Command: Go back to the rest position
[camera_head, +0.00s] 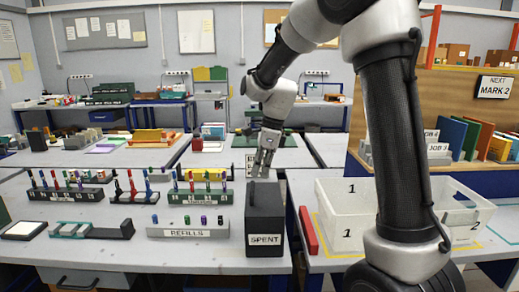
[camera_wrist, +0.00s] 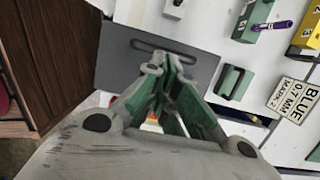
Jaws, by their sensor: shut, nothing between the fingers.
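My gripper (camera_head: 263,167) is in the air above and behind the dark SPENT box (camera_head: 265,228) in the head view. Its fingers are closed together with nothing between them, and the green-lined fingers (camera_wrist: 163,92) meet in the wrist view too. The wrist view also shows a dark grey plate (camera_wrist: 117,58) with a slot beyond the fingers. A purple pen (camera_wrist: 281,25) lies at the upper right there, near a label reading BLUE 0.7 MM MARK 2 (camera_wrist: 293,101).
The pen racks (camera_head: 66,194) and the REFILLS rack (camera_head: 187,234) stand on the left bench. Folders (camera_head: 451,134) stand behind, under a NEXT MARK 2 sign (camera_head: 495,87).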

